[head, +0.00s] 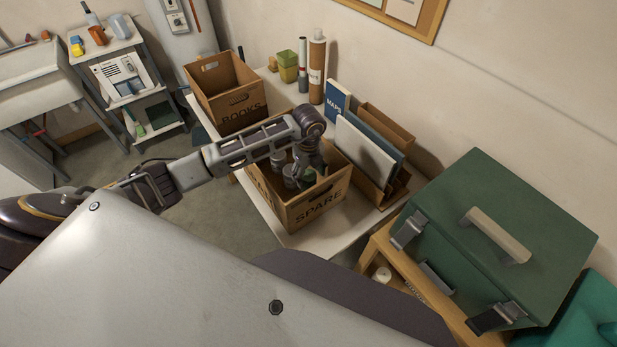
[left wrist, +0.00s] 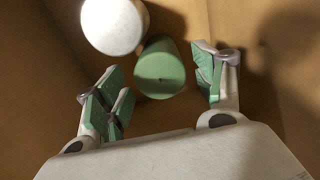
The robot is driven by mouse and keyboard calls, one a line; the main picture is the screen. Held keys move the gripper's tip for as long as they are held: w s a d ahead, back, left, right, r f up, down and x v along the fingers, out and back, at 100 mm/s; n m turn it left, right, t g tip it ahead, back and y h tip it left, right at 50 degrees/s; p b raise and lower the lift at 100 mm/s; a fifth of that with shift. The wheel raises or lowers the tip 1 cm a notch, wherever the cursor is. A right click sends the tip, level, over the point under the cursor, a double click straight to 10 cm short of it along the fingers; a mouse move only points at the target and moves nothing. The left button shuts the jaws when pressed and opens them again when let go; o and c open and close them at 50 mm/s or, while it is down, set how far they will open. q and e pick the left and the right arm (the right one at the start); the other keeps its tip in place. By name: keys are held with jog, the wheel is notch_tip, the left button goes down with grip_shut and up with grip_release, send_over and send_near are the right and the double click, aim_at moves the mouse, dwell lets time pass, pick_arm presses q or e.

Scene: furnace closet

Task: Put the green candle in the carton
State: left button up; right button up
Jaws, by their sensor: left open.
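The green candle (left wrist: 161,68), a short cylinder with a small dark wick spot, is inside the brown carton marked SPARE (head: 318,207). In the left wrist view a pale round-topped cylinder (left wrist: 113,25) is close beside it. My left gripper (head: 305,172) reaches down into this carton from above. It is open in the left wrist view (left wrist: 165,88), with the candle between and slightly beyond its green-padded fingers. I see no firm grip on the candle. In the head view my fingers partly hide the carton's contents. My right gripper is not in view.
A carton marked BOOKS (head: 240,117) stands behind on the same white table (head: 333,236). Folders and a MAPS book (head: 337,100) stand right of the SPARE carton. A large green case (head: 520,220) is at right.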

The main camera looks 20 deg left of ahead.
pick_arm(q)
notch_tip(320, 180, up, 10)
jog(key=b, duration=0.1)
jog(key=shift+f, duration=0.25)
